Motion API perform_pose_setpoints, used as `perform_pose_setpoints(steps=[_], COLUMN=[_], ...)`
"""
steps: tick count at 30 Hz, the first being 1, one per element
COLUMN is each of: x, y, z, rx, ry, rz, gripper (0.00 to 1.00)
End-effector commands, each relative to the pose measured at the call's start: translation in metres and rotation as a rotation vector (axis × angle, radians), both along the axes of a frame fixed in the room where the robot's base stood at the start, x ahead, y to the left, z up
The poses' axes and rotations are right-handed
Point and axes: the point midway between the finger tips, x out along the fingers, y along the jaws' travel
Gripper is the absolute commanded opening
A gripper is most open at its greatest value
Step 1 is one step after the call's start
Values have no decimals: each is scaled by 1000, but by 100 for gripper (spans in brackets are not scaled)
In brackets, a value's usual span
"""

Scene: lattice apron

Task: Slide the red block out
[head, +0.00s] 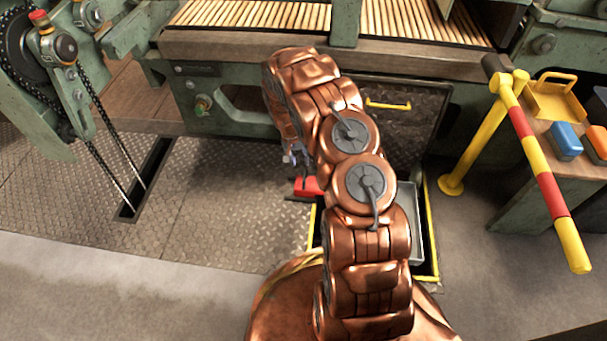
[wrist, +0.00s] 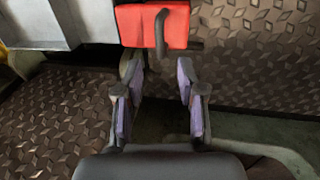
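The red block (head: 308,187) lies low by the patterned metal floor, at the left edge of the yellow-rimmed pit, partly hidden by my arm. In the wrist view the red block (wrist: 136,27) is at the top centre, with a dark bar or handle (wrist: 161,34) on it. My gripper (wrist: 159,75) is open, its two purple-padded fingers apart with nothing between them. The block shows beyond the fingertips, and I see no grip on it. In the head view my gripper (head: 293,157) is small and partly hidden behind my copper arm.
A grey tray (head: 412,245) sits in the pit (head: 432,225). A dark panel with a yellow handle (head: 388,104) stands behind. A red-and-yellow lever (head: 538,160) leans at right, near a side table with a blue block (head: 566,140) and an orange block (head: 598,142). Floor at left is open, except a chain slot (head: 147,180).

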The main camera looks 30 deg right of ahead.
Motion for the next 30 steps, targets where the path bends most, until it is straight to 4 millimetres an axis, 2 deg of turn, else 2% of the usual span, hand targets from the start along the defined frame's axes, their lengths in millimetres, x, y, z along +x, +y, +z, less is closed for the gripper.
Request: perform_pose_setpoints(steps=[16, 26, 30], x=[-9, -10, -10], y=[-10, -11, -11], z=[-67, -73, -72], rx=[1, 0, 0], ry=[1, 0, 0], rz=[0, 1, 1], gripper=[39, 39, 28])
